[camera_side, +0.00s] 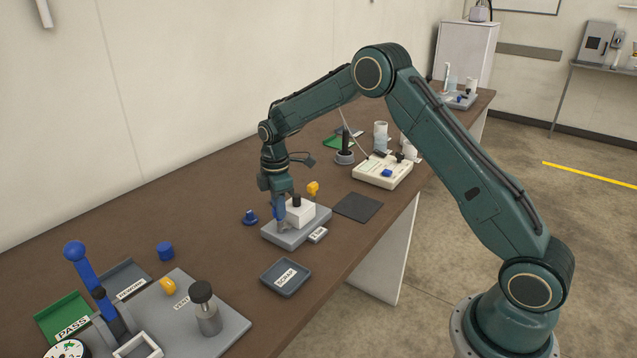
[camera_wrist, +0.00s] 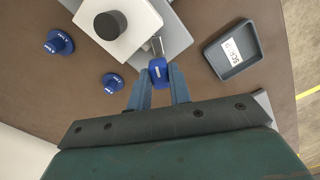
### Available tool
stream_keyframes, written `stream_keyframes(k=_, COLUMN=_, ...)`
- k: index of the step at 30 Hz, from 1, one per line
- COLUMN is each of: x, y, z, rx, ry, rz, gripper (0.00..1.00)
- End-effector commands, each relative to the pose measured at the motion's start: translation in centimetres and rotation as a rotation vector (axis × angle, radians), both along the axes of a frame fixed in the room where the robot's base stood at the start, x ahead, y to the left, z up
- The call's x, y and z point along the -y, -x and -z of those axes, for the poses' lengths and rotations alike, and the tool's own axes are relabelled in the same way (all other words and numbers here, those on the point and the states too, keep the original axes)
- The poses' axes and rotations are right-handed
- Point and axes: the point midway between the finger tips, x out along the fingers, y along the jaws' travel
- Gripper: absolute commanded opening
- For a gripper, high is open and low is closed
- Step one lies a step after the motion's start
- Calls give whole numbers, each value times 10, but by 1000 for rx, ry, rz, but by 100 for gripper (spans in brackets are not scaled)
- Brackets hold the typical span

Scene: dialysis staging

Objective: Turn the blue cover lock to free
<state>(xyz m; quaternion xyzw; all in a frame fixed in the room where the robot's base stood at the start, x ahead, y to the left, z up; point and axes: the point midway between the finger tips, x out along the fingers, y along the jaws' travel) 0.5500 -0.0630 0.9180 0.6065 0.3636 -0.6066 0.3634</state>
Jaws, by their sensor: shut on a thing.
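The blue cover lock (camera_wrist: 158,72) is a small blue grip on a short metal stem, at the edge of a white box (camera_wrist: 128,28) with a black knob (camera_wrist: 110,25) on top. My gripper (camera_wrist: 158,80) has its two blue-grey fingers closed on either side of this blue grip. In the side view my gripper (camera_side: 280,215) points down at the near-left side of the white box (camera_side: 301,213), which stands on a grey base plate (camera_side: 290,238). The lock is hidden behind the fingers there, and I cannot read which position it is in.
A dark scrap tray (camera_side: 286,278) lies in front of the base plate. Blue caps (camera_side: 250,217) (camera_side: 165,251) stand on the table to the left. A yellow piece (camera_side: 313,188) is behind the box, and a dark mat (camera_side: 358,207) lies right. A lever fixture (camera_side: 82,265) stands at front left.

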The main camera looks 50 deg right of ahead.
Motion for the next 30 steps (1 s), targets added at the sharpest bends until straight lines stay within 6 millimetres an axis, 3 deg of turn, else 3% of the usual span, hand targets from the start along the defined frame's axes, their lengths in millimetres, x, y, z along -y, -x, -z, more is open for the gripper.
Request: stream_keyframes(k=30, x=0, y=0, z=-1, rx=1, ry=0, rz=934, gripper=0)
